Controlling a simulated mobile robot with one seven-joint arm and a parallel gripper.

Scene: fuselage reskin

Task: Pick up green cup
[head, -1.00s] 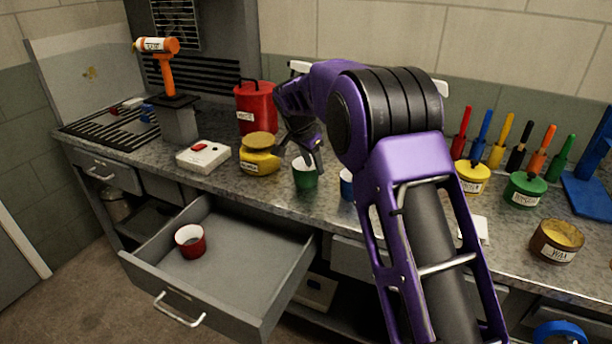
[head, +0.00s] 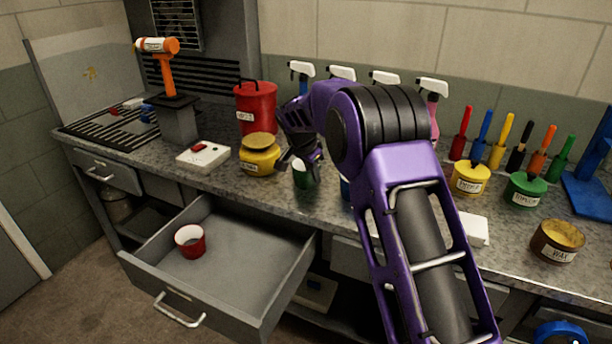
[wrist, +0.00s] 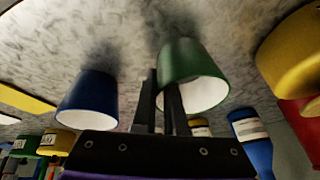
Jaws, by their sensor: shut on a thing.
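The green cup (head: 301,179) is upright at the counter, right of the yellow jar. My gripper (head: 301,160) is at the cup and partly covers it in the head view. In the wrist view, my gripper's two dark fingers (wrist: 161,96) are close together at the left side of the green cup (wrist: 193,66), shut on its wall near the rim. Whether the cup's base touches the counter is hard to tell. A blue cup (wrist: 88,101) stands beside it in the wrist view; in the head view my arm mostly hides it.
An open drawer (head: 148,268) with a red cup (head: 190,242) in it juts out below the counter. The yellow jar (head: 260,160), a white box (head: 203,155) and a red canister (head: 256,112) stand to the left. Spray bottles, labelled tins and colored tools stand behind and right.

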